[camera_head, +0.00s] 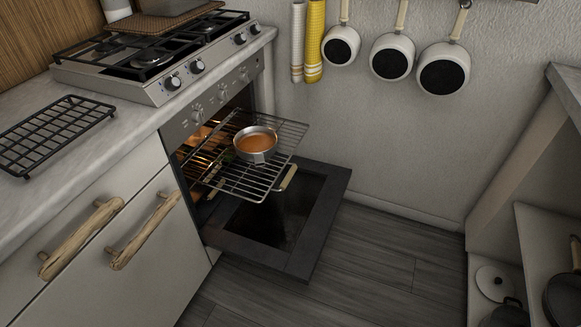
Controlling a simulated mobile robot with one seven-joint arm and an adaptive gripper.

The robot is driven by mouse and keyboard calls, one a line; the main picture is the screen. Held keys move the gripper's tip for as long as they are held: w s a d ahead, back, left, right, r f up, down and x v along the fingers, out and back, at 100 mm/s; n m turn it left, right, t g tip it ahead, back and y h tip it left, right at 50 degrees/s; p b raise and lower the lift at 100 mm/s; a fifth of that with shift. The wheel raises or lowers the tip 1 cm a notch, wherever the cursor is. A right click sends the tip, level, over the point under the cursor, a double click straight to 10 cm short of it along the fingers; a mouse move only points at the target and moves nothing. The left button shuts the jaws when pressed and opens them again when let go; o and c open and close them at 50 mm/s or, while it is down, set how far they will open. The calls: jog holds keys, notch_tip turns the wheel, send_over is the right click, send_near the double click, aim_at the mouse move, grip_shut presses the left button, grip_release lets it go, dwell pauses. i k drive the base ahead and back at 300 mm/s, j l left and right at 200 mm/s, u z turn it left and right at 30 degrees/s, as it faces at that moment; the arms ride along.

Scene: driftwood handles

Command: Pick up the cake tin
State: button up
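The cake tin (256,156) is a small round silver tin with an orange-brown filling. It sits upright on a wire oven rack (232,188) that is pulled part way out of the oven. The oven door (321,215) is folded down open below the rack. My gripper is not in view, so its place relative to the tin cannot be seen.
A gas hob (165,75) sits above the oven. A black cooling rack (52,132) lies on the counter at left. Drawers with driftwood handles (142,232) are below. Pans (392,57) hang on the wall. Open shelves stand at right. The floor (372,265) between is clear.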

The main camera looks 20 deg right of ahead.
aim_at(257, 144)
jog(key=i+z, duration=0.1)
jog(key=z, duration=1.4)
jog(key=i+j, duration=0.2)
jog(key=j, duration=0.15)
jog(key=i+j, duration=0.2)
jog(key=j, duration=0.15)
jog(key=i+j, duration=0.2)
jog(key=j, duration=0.15)
jog(key=i+j+z, duration=0.1)
jog(key=i+j, duration=0.15)
jog(key=j, duration=0.15)
